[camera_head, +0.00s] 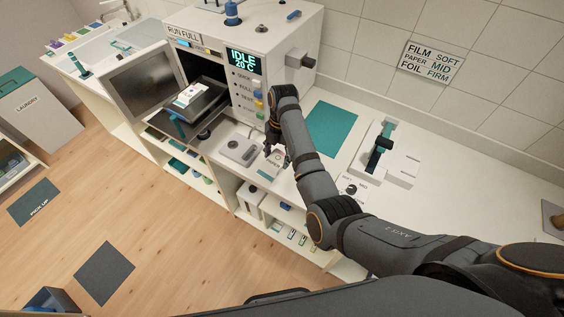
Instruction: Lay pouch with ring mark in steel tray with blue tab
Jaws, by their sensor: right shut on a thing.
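My right gripper (273,150) points down over the counter and is shut on a pale pouch (267,172) with a "PAPER" label and a teal edge. A ring mark cannot be made out on it. A dark tray (203,116) sticks out of the open steriliser, left of my gripper. A blue-teal tab (177,124) shows at its front. A white packet (191,94) lies on the tray; its mark is too small to tell. My left gripper is not in view.
The steriliser (285,45) reads "IDLE 20 C", and its door (142,77) hangs open to the left. A grey metal device (238,150) sits between tray and gripper. A teal mat (332,129) and a sealer (391,160) lie to the right. Shelves are below.

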